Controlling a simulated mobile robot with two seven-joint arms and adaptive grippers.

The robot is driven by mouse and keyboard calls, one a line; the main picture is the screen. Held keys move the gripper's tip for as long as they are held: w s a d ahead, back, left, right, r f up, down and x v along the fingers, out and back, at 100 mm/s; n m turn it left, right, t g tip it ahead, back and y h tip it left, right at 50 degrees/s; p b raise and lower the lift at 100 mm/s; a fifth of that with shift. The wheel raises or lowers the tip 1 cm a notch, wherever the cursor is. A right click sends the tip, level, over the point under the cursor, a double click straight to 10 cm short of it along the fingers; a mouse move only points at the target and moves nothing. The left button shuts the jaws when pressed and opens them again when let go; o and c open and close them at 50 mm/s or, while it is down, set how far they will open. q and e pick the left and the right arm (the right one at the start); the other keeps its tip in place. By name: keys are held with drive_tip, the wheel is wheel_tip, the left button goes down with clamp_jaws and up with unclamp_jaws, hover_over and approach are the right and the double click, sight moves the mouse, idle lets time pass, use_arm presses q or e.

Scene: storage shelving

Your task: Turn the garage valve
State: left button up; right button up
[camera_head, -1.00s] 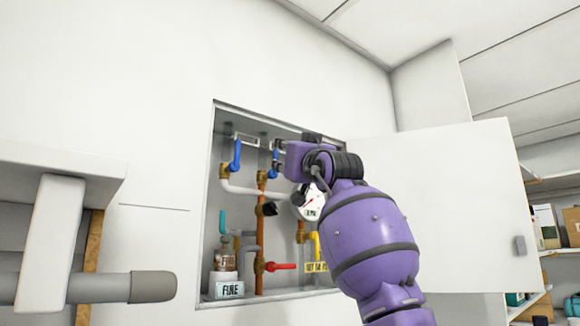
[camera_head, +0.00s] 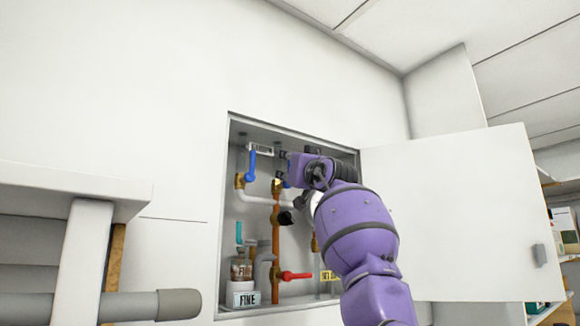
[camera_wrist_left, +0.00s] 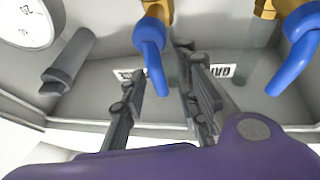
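An open wall cabinet (camera_head: 225,222) holds pipes and valves. A blue lever (camera_head: 252,166) hangs at its upper left; a second blue lever is mostly hidden behind my left gripper (camera_head: 285,168). In the left wrist view two blue levers show: one (camera_wrist_left: 151,52) hangs between my left gripper's spread fingers (camera_wrist_left: 163,62), the other (camera_wrist_left: 296,62) is at the right, outside them. The gripper is open, and I cannot tell whether a finger touches the lever. A white label (camera_wrist_left: 222,70) with partly hidden letters is behind the right finger. My right gripper is not in view.
The cabinet door (camera_head: 455,205) stands open to the right. A round gauge (camera_wrist_left: 28,22) shows in the wrist view. A grey cylinder (camera_head: 178,304) juts in at lower left.

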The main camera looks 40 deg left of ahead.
use_arm(q)
drive_tip(key=shift+f, duration=0.1)
drive_tip(key=shift+c, duration=0.2)
drive_tip(key=shift+w+a, duration=0.1)
clamp_jaws()
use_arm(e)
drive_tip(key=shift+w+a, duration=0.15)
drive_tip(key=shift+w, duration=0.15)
use_arm(q)
drive_tip(key=shift+w+f, duration=0.15)
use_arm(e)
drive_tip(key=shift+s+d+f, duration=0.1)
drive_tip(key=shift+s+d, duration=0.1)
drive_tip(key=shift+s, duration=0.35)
